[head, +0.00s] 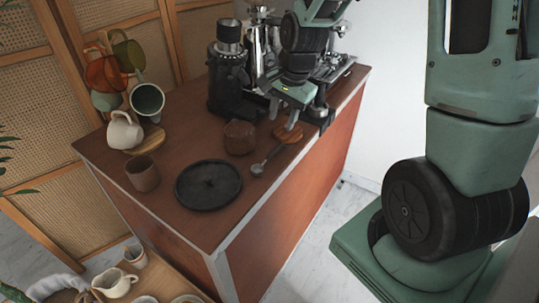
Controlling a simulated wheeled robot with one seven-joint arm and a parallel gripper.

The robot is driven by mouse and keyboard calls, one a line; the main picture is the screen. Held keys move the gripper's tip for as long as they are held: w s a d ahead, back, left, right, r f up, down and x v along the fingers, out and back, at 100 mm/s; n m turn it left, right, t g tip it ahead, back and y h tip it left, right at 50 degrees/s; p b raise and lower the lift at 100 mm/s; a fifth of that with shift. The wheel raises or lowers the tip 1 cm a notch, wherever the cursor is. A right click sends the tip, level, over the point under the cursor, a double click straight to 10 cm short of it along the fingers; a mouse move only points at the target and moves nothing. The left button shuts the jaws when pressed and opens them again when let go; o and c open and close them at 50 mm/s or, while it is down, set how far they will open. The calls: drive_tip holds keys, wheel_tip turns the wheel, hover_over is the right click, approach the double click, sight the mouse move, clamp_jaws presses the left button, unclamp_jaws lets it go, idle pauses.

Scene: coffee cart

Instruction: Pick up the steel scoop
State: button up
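The steel scoop (258,168) lies on the brown cart top. Its small round bowl is toward the front, and its thin handle runs back and right toward a round wooden piece (288,133). My gripper (286,114) is above and behind the scoop, over the back right part of the cart. Its two dark fingertips look apart with nothing between them. The gripper is not touching the scoop's bowl. The far end of the handle is hard to make out near the wooden piece.
A black round tray (209,186) and a brown lidded pot (239,137) are left of the scoop. A brown cup (143,174), stacked mugs (147,101) and a black grinder (229,75) stand further left and back. An espresso machine (333,68) is behind my gripper.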

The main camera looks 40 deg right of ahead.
sight(274, 150)
drive_tip(key=f, duration=0.4)
drive_tip(key=w+f+p, duration=0.1)
drive_tip(key=f, duration=0.3)
drive_tip(key=w+f, duration=0.1)
drive_tip(key=f, duration=0.3)
drive_tip(key=shift+w+a+p, duration=0.15)
drive_tip(key=shift+a+p, duration=0.1)
drive_tip(key=shift+p, duration=0.05)
clamp_jaws()
